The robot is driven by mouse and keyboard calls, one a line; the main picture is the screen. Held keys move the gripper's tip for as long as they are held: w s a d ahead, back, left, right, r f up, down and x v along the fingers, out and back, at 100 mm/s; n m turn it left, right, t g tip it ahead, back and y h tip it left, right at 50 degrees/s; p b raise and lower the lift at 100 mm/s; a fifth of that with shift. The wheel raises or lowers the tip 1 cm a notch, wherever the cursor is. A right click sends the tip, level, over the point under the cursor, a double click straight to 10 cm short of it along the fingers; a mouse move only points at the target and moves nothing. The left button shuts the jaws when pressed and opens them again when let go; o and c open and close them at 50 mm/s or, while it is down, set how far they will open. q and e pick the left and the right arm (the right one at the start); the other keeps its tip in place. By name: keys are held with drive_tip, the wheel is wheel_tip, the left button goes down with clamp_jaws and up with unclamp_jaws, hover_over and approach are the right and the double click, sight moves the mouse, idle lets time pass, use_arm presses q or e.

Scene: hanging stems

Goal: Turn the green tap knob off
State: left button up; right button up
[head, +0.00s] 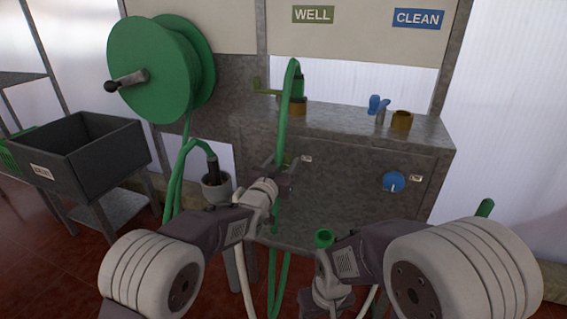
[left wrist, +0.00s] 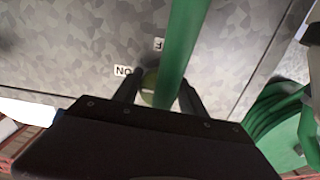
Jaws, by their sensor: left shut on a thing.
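The green tap knob (left wrist: 149,84) shows in the left wrist view as a small olive-green piece on the grey metal panel. A green hose (left wrist: 184,45) passes in front and covers part of it. My left gripper (left wrist: 157,88) has one finger on each side of the knob and is shut on it. An "ON" label (left wrist: 123,71) sits left of the knob, and a partly hidden label ending in F (left wrist: 158,44) sits above it. In the head view the left gripper (head: 284,178) is at the panel front by the hanging hose, and the knob is mostly hidden. My right gripper's fingers are not clear at the bottom.
A blue knob (head: 394,182) is on the panel's right. Brass fittings (head: 402,120) and a blue tap lever (head: 376,104) stand on top, under "WELL" and "CLEAN" signs. A green hose reel (head: 150,65), a grey cup (head: 216,188) and a dark crate (head: 90,150) are at left.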

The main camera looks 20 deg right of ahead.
use_arm(q)
drive_tip(key=m, duration=0.4)
drive_tip(key=shift+m, duration=0.3)
drive_tip(key=m, duration=0.9)
drive_tip(key=shift+a, duration=0.1)
drive_tip(key=shift+m, duration=1.8)
drive_tip(key=o, duration=1.3)
drive_tip(key=shift+r, duration=0.1)
drive_tip(key=shift+o, duration=0.2)
